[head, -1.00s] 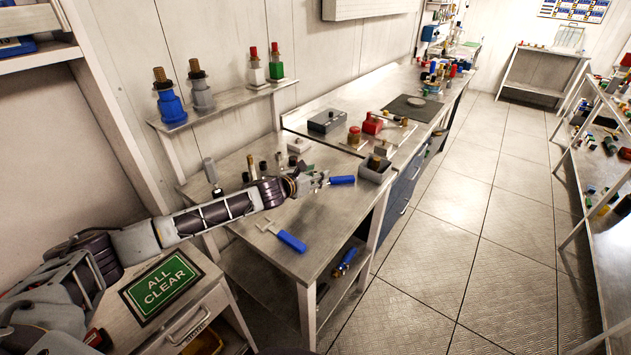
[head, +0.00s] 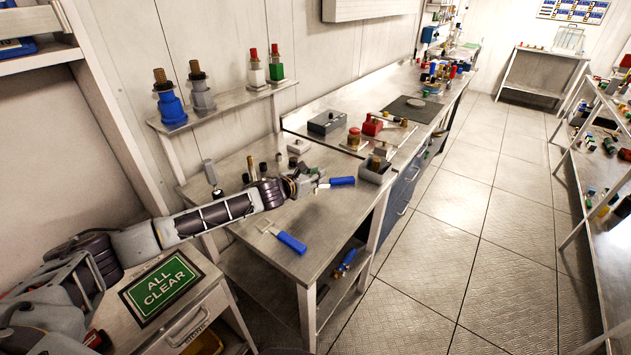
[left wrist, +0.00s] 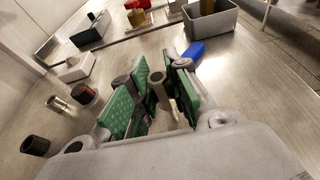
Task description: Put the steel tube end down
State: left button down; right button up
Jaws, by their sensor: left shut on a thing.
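My left gripper (head: 314,175) is over the near steel bench (head: 325,222), beside a blue-handled tool (head: 342,181). In the left wrist view its green-padded fingers (left wrist: 160,92) are shut on a small hollow metal tube, which I take to be the steel tube end (left wrist: 158,88). The tube's open end faces up towards the camera. Its lower end is partly hidden by the fingers, so I cannot tell whether it touches the bench. My right gripper does not show.
A grey open bin (head: 373,173) lies beyond. Another blue-handled tool (head: 291,242) lies near the bench's front edge.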

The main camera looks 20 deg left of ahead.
pick_arm(q)
jog(key=shift+r, duration=0.75)
notch_tip(320, 180, up, 4)
jog(key=shift+f+p, duration=0.1)
jog(key=shift+p, duration=0.35)
notch_tip(320, 180, up, 3)
jog(key=shift+r, duration=0.1)
jog(key=shift+r+p, duration=0.35)
jog(key=shift+r, duration=0.45)
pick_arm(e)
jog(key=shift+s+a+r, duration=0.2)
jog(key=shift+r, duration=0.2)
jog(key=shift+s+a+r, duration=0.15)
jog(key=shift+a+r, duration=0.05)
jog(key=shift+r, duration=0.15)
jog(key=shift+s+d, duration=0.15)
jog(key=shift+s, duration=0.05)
